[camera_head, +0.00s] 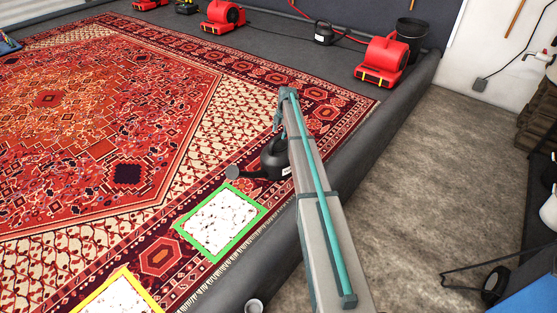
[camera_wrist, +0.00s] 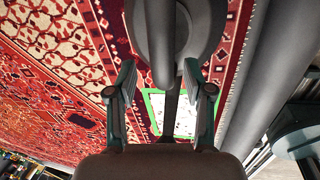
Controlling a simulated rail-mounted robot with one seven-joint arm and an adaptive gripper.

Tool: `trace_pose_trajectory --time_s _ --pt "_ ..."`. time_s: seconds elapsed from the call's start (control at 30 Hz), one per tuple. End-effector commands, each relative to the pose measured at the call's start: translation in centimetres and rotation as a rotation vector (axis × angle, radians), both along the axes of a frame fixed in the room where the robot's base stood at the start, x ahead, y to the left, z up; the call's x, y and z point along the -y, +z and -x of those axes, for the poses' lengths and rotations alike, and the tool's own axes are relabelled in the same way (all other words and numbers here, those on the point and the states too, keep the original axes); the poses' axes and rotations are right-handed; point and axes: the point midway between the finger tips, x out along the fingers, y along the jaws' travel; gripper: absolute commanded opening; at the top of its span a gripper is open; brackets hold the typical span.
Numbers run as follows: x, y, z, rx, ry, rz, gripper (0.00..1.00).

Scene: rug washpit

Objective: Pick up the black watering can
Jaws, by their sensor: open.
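The black watering can (camera_head: 271,160) stands on the rug's right border, partly hidden behind my arm. Its spout with a round rose (camera_head: 232,172) points left. In the wrist view the dark can body (camera_wrist: 205,30) fills the top centre, with a dark upright bar, seemingly its handle (camera_wrist: 161,45), in front. My gripper (camera_wrist: 160,72) is open, with one finger on each side of the bar's lower end; I cannot tell whether they touch it. In the head view my gripper (camera_head: 277,125) is just above the can.
A green-framed white speckled panel (camera_head: 221,222) lies on the patterned rug (camera_head: 90,120) near the can, with a yellow-framed one (camera_head: 118,298) nearer. A dark rounded kerb (camera_head: 385,135) runs along the right. Red blowers (camera_head: 384,62), a black bucket (camera_head: 410,33) and a black can-like object (camera_head: 324,32) stand behind.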

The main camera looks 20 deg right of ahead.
Motion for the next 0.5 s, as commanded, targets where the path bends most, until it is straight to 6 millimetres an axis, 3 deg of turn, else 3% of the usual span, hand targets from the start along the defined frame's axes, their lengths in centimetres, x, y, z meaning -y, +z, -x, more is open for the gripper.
trace_pose_trajectory --time_s 0.3,0.5 --pt "-0.6 -3.9 -0.4 -0.001 -0.001 -0.001 0.52" --pt "-0.6 -4.7 -0.5 0.0 -0.001 0.0 0.52"
